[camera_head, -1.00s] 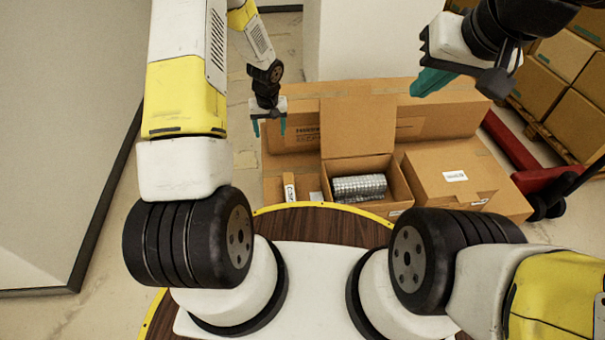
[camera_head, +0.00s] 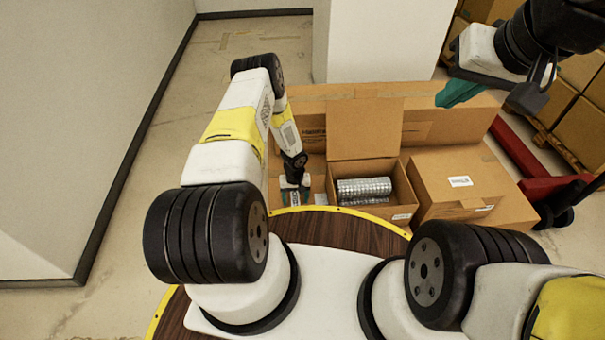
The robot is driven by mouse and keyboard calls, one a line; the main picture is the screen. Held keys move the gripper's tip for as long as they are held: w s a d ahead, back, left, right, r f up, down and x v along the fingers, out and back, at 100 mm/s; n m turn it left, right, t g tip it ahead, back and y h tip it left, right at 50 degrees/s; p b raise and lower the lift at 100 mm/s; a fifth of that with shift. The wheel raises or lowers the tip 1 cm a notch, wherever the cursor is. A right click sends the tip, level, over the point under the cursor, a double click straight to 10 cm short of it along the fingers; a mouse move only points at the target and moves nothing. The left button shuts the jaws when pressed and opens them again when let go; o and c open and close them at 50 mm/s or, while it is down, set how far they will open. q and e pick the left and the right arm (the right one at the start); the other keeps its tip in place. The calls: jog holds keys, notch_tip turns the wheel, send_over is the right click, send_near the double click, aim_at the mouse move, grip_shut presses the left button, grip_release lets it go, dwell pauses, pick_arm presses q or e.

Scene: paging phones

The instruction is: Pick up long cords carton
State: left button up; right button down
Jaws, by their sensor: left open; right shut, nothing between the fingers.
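My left gripper (camera_head: 295,196) is open and reaches down into the left part of the large cardboard box, over the spot of a narrow carton with a printed label. The gripper hides most of that carton, so I cannot tell whether the fingers are around it or touching it. Another small carton (camera_head: 320,199) with a pale label lies just right of the gripper.
An open box (camera_head: 400,196) with silvery ribbed rolls (camera_head: 364,187) stands right of the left gripper. A closed carton (camera_head: 440,190) with a white label is further right. A red pallet jack (camera_head: 543,187) and stacked boxes (camera_head: 584,72) stand at the right. A white pillar (camera_head: 380,40) rises behind.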

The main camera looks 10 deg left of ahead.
pick_arm(q)
jog(key=shift+a+f, duration=0.1)
jog(key=shift+f, duration=1.35)
grip_shut()
jog(key=shift+r, duration=0.1)
